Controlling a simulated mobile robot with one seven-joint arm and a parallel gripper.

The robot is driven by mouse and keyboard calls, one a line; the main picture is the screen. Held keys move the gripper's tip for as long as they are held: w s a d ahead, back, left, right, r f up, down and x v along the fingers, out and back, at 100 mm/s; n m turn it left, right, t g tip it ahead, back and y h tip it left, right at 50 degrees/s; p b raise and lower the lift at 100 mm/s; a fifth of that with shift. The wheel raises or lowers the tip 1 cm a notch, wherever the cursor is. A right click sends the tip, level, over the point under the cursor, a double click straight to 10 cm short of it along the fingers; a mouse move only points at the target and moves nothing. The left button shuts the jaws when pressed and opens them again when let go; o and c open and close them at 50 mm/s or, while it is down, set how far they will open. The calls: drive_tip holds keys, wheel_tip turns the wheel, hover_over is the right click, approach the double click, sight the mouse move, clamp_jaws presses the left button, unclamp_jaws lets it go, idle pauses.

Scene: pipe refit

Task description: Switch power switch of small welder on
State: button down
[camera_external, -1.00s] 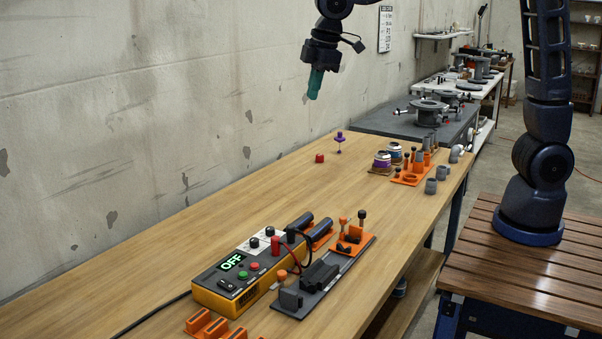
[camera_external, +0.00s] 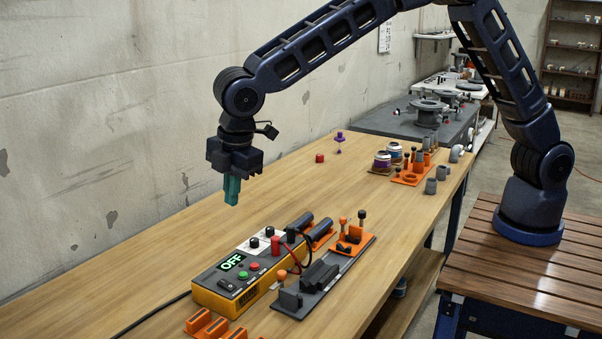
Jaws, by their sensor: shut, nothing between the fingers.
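The small welder (camera_external: 240,278) is a yellow box with a dark top, standing on the wooden bench. Its lit display (camera_external: 232,262) reads OFF in green. A black rocker switch (camera_external: 227,285) sits on the top near its front left corner; its tilt is too small to tell. Green and red buttons (camera_external: 248,270) and black knobs (camera_external: 265,237) are also on top. My gripper (camera_external: 231,201) has teal fingers pointing down, shut and empty. It hangs in the air above and behind the welder, apart from it.
A grey clamp fixture (camera_external: 318,285) and orange holders stand right of the welder, joined by red and black cables. Orange blocks (camera_external: 206,323) lie in front. A red cube (camera_external: 320,158) and purple-topped tool (camera_external: 340,140) stand farther back. The bench (camera_external: 130,290) left of the welder is mostly clear.

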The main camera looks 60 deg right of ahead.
hover_over(222, 281)
drive_tip(key=s, duration=0.2)
wheel_tip(222, 281, down, 3)
drive_tip(key=shift+s+f+n, duration=0.15)
drive_tip(key=shift+s+n, duration=0.05)
drive_tip(key=shift+n, duration=0.2)
drive_tip(key=f, duration=0.4)
drive_tip(key=w+f, duration=0.1)
drive_tip(key=f, duration=0.4)
drive_tip(key=w+f, duration=0.1)
drive_tip(key=f, duration=0.3)
drive_tip(key=shift+f, duration=0.4)
